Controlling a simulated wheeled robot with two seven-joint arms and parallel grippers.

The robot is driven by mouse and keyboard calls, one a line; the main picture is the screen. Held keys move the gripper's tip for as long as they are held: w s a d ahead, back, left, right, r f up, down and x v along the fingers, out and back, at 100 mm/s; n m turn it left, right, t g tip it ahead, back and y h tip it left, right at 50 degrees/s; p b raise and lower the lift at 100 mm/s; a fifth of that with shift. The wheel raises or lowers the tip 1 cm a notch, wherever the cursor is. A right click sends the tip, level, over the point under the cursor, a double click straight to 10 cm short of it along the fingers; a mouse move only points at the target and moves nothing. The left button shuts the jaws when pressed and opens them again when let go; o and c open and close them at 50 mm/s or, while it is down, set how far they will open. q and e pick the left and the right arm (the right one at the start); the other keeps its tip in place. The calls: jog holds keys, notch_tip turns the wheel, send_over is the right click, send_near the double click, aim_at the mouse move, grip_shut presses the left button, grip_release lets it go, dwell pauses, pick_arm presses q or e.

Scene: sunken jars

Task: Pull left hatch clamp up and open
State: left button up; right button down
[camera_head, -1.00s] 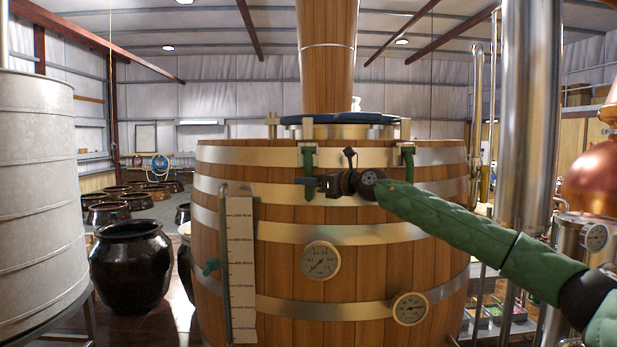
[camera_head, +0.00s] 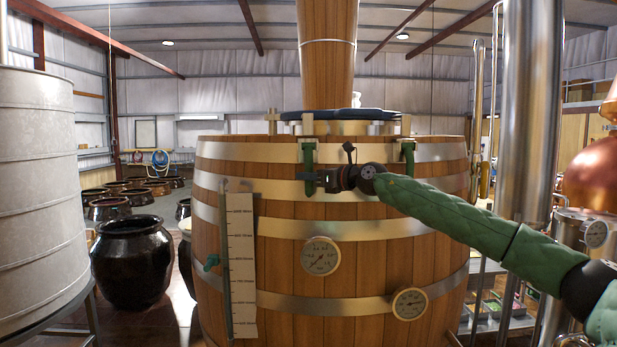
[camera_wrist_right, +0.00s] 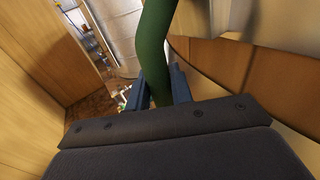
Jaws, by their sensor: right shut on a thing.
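The left hatch clamp (camera_head: 308,158) is a green lever hanging from a pale bracket at the top front rim of the wooden vat (camera_head: 380,215). My right gripper (camera_head: 312,182) is shut on the lower part of this clamp, in front of the upper metal band. In the right wrist view the green clamp handle (camera_wrist_right: 153,45) runs down between the blue fingers (camera_wrist_right: 158,88). A second green clamp (camera_head: 407,153) hangs to the right on the same rim. The round hatch lid (camera_head: 340,115) with a dark blue edge sits on top of the vat. My left gripper is not in view.
Two round gauges, one upper (camera_head: 321,256) and one lower (camera_head: 409,304), and a white level scale (camera_head: 241,265) are on the vat's front. A grey tank (camera_head: 38,190) stands left, dark jars (camera_head: 131,262) behind it. A steel column (camera_head: 528,120) stands right.

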jog(key=shift+s+r+m+g+h, duration=0.3)
jog(key=shift+s+r+m+g, duration=0.1)
jog(key=shift+s+m, duration=0.25)
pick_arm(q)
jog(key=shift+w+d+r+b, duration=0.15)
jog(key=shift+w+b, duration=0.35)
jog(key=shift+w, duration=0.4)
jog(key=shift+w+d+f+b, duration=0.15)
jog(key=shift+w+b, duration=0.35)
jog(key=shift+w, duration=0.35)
pick_arm(e)
jog(key=shift+s+r+m+g+h, duration=0.8)
jog(key=shift+s+r+m+g, duration=0.4)
jog(key=shift+m, duration=0.45)
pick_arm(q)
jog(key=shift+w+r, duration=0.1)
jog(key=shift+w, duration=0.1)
pick_arm(e)
jog(key=shift+s+d+r, duration=0.1)
jog(key=c, duration=1.3)
grip_release()
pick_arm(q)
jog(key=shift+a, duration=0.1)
